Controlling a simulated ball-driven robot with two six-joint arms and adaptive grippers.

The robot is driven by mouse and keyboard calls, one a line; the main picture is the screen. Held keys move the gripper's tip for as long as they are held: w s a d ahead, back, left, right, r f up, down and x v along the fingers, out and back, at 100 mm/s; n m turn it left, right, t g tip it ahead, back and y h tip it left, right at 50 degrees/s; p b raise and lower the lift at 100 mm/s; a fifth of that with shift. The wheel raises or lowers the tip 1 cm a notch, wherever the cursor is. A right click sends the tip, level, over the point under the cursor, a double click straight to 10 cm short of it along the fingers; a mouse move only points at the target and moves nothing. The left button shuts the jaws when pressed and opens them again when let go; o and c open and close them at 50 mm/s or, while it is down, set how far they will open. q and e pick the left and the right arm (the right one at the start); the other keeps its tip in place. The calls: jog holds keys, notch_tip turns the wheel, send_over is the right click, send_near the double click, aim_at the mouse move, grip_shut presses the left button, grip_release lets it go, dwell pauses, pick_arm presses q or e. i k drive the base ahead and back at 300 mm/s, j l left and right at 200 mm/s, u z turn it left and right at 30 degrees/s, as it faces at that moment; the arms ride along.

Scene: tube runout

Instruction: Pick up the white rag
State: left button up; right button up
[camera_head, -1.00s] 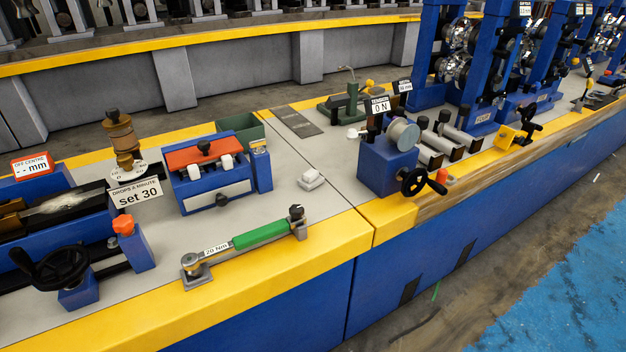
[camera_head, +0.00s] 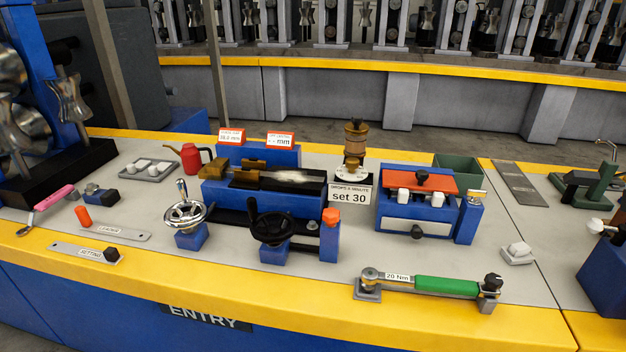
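Neither of my grippers is in view.
The grey bench has a yellow front edge (camera_head: 300,298). A black handwheel (camera_head: 270,229), a chrome handwheel (camera_head: 185,212), a red-topped blue box (camera_head: 415,205) and a green bin (camera_head: 458,168) stand on it. A blue block (camera_head: 605,270) is at the far right.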

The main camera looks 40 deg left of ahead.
aim_at(518, 253)
jog(key=i+l+u, duration=0.1)
jog(key=l, duration=0.25)
jog(key=i+l+u, duration=0.1)
jog(key=l, duration=0.25)
jog(key=i+l+u, duration=0.1)
jog(key=i+l, duration=0.15)
jog(key=l, duration=0.15)
